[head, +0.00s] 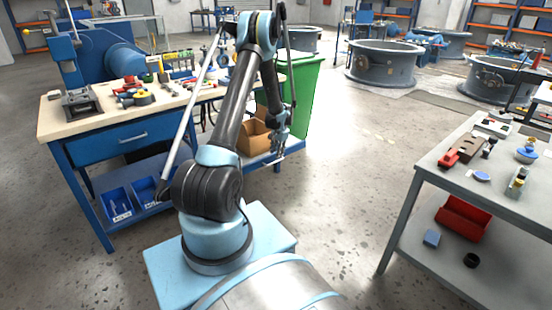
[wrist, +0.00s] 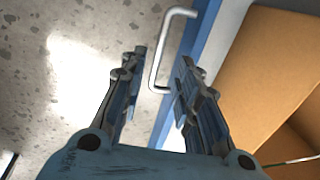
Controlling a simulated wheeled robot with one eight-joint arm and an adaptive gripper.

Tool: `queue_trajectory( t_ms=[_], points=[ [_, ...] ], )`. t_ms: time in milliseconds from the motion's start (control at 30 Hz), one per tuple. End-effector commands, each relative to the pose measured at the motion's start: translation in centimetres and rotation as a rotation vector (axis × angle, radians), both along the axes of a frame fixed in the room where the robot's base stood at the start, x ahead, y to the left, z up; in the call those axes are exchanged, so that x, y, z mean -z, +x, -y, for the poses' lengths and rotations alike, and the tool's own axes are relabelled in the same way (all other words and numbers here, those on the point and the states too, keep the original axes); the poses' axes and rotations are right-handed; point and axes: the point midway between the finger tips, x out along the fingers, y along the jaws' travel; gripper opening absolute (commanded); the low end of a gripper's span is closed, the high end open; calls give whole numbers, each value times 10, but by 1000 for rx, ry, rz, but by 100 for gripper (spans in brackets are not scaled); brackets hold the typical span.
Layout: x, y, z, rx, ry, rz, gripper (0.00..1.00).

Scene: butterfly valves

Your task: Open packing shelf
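The packing shelf (head: 258,160) is a low blue-edged shelf under the right part of the workbench, with an open cardboard box (head: 254,136) on it. In the wrist view, its blue front edge (wrist: 200,35) carries a pale U-shaped handle (wrist: 155,62). My gripper (head: 277,158) is low in front of this shelf. In the wrist view my gripper (wrist: 161,58) is open, with one finger on each side of the handle in the picture. I see no clear contact, and cannot tell how deep the handle lies between the fingers.
The workbench (head: 62,127) has a closed blue drawer (head: 110,141) and tools on top. A green bin (head: 302,95) stands close behind my gripper. A grey table (head: 435,172) stands at the right. The floor (head: 345,165) between is clear.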

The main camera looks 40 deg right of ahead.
Motion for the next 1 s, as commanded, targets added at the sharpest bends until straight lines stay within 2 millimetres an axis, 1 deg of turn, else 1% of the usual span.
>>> queue_trajectory(
  t_ms=[33, 200, 300, 400, 600, 1000],
  points=[
    [-9, -2, 0, 1, 0, 0, 30],
    [-33, -7, 1, 0, 0, 0, 30],
    [-45, -9, 1, 0, 0, 0, 30],
    [-53, -10, 1, 0, 0, 0, 30],
    [-60, -11, 1, 1, 0, -1, 30],
    [-60, -12, 2, 1, -1, -1, 30]
  ],
)
